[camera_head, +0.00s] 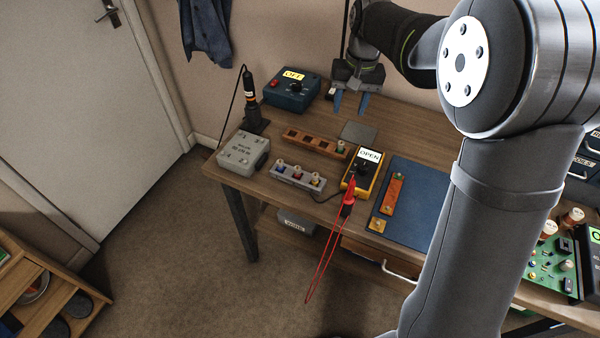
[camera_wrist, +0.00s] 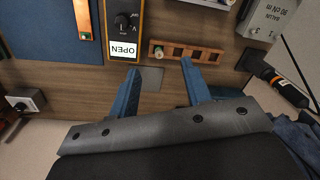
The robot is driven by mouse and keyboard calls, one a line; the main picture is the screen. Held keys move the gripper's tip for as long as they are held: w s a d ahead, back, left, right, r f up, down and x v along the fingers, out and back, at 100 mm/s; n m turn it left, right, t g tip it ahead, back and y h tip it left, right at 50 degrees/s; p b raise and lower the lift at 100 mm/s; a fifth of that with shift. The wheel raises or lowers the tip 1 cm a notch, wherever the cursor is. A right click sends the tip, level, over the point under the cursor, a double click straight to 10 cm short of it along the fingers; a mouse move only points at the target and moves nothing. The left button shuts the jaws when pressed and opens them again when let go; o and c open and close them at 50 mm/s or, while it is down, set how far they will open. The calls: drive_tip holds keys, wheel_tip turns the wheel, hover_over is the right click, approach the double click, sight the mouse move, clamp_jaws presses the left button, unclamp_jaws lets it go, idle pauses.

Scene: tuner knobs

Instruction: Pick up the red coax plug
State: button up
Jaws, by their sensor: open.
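A pale grey rack (camera_head: 290,180) near the table's front edge holds several small coax plugs with coloured bands. The plug at its right end (camera_head: 315,180) looks red, though it is small in the picture. Only an edge of the rack shows at the top of the wrist view. A wooden block (camera_head: 305,141) with square sockets lies behind the rack, with a green-banded plug (camera_head: 340,147) in its right end; the block also shows in the wrist view (camera_wrist: 193,53). My gripper (camera_head: 350,108) is open and empty, above the table behind the block; its blue fingers show in the wrist view (camera_wrist: 160,70).
A yellow meter (camera_head: 350,186) reading OPEN, with red leads (camera_head: 320,258) hanging off the table, stands right of the rack. A blue mat (camera_head: 421,206) lies further right. A grey box (camera_head: 243,150), black screwdriver (camera_head: 249,88) and blue OFF box (camera_head: 290,97) stand left and behind.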

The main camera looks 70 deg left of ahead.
drive_tip(key=n+h, duration=0.2)
approach(297, 167)
drive_tip(key=shift+t, duration=0.3)
drive_tip(key=f, duration=0.3)
drive_tip(key=s+d+f, duration=0.1)
drive_tip(key=f, duration=0.1)
drive_tip(key=shift+f, duration=0.15)
drive_tip(key=shift+w+d+f, duration=0.1)
drive_tip(key=shift+w+f, duration=0.05)
drive_tip(key=shift+f, duration=1.15)
drive_tip(key=shift+w+f, duration=0.1)
drive_tip(key=shift+f, duration=1.25)
clamp_jaws()
drive_tip(key=shift+r, duration=0.1)
